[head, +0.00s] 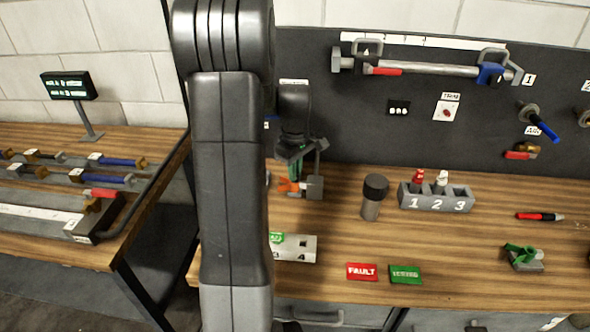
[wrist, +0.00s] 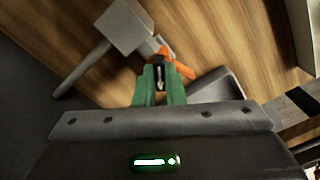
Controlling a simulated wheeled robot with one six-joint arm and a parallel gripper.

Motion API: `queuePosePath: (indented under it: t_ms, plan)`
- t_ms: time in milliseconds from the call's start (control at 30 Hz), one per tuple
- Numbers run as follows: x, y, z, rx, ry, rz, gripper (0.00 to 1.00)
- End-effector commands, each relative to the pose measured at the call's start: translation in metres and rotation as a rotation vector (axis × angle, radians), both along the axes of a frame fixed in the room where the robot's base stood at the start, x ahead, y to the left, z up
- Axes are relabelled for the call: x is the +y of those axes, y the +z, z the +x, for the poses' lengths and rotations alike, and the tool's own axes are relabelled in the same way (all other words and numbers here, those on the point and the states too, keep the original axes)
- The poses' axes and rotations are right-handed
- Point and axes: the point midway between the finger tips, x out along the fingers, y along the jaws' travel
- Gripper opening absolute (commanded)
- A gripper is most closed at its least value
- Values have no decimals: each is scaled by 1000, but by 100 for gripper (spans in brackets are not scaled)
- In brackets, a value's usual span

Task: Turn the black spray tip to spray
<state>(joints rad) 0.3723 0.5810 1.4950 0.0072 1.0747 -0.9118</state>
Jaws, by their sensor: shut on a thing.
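My gripper (wrist: 159,88) has green fingers shut on the black spray tip (wrist: 159,74), which carries a white arrow mark pointing down in the wrist view. An orange part (wrist: 180,65) sits right beside the tip, next to a grey block (wrist: 125,27) with a bar sticking out. In the head view the gripper (head: 289,172) is low over the bench, and the orange part (head: 288,186) and grey block (head: 314,187) show there too. The black tip cannot be made out in the head view, and my arm covers the area to the left.
On the wooden bench stand a dark-capped cylinder (head: 374,187) and a numbered grey rack (head: 450,203) with red and white pieces. A red FAULT tag (head: 362,271), a green tag (head: 405,274) and a numbered grey block (head: 302,242) lie near the front edge. A dark panel rises behind.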

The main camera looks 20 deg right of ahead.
Motion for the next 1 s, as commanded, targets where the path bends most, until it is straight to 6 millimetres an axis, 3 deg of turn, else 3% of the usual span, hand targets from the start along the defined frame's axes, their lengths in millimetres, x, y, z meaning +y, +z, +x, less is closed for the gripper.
queuePosePath:
  t_ms: [433, 767, 800, 900, 1000]
  plan:
    - [1, -3, -2, 6, 506, 5, 0]
    - [1, -4, -2, 5, 587, 5, 0]
    - [1, -4, -2, 5, 587, 5, 11]
    - [1, -3, -1, 4, 586, 3, 31]
    - [1, -2, -1, 4, 586, 3, 35]
